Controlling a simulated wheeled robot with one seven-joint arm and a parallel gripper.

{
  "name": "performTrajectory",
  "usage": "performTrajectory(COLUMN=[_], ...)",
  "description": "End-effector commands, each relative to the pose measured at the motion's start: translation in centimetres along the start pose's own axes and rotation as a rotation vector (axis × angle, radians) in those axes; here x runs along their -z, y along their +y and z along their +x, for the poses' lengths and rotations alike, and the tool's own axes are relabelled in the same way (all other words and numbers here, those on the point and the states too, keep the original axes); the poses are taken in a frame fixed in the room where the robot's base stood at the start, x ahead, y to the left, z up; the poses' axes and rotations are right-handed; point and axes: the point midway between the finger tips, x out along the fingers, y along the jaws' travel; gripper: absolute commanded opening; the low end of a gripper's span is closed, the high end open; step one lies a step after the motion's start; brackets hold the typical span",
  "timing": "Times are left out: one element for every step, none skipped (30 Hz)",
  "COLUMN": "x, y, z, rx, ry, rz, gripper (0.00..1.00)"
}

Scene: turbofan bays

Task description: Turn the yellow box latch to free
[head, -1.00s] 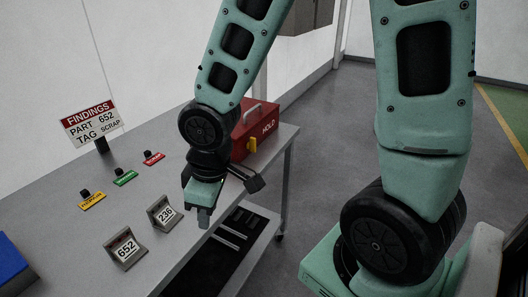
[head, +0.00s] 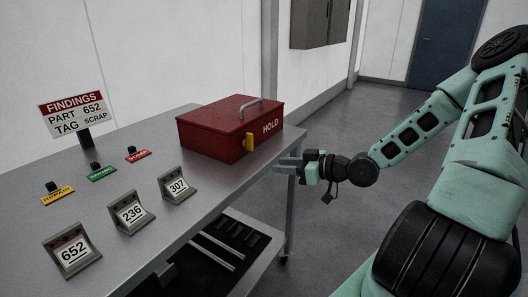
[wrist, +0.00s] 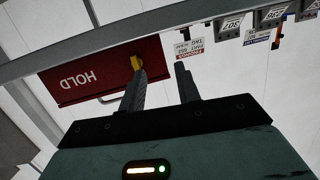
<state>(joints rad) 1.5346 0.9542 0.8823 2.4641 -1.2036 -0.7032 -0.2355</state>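The yellow latch (head: 249,142) is a small upright bar on the front face of the red HOLD box (head: 208,138), near the front edge of the grey table. My gripper (head: 277,164) is to the right of the latch and a little lower, by the table's front corner, with its fingers pointing left. In the wrist view, my gripper (wrist: 158,77) has its two fingers apart with nothing between them. The latch (wrist: 136,63) shows just beyond one fingertip there, and I cannot tell the exact gap. The red box (wrist: 85,75) appears upside down in that view.
Tag stands 652 (head: 72,252), 236 (head: 131,213) and 307 (head: 177,186) line the table's front. A lower shelf (head: 225,245) is under the table. Floor to the right is clear.

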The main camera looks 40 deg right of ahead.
Motion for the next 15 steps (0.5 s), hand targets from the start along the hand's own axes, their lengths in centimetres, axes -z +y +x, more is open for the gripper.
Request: performTrajectory(x=[-0.5, -0.3, -0.1, 0.1, 0.2, 0.4, 0.5, 0.6, 0.8, 0.9, 0.9, 1.1, 1.1, 1.2, 1.4], y=[1.2, 1.6, 2.2, 2.5, 2.8, 3.0, 3.2, 3.3, 3.3, 3.4, 3.4, 3.4, 3.4, 3.4, 3.5], z=[-0.9, -1.5, -2.1, -2.5, -2.9, -3.3, -3.5, -3.6, -3.6, -3.5, -3.3, -3.0, -2.6, -2.2, -1.5], rx=[-0.032, -0.045, -0.061, -0.071, -0.080, -0.088, -0.093, -0.096, -0.098, -0.098, -0.098, -0.097, -0.096, -0.095, -0.095], ry=[0.063, 0.096, 0.135, 0.158, 0.179, 0.199, 0.211, 0.220, 0.227, 0.229, 0.231, 0.231, 0.231, 0.230, 0.230], rz=[0.002, -0.003, -0.008, -0.013, -0.017, -0.021, -0.024, -0.027, -0.029, -0.030, -0.031, -0.030, -0.029, -0.029, -0.029], gripper=[0.33, 0.33, 0.33, 0.33, 0.33, 0.33, 0.33, 0.33, 0.33, 0.33, 0.33, 0.33, 0.33, 0.33, 0.33])
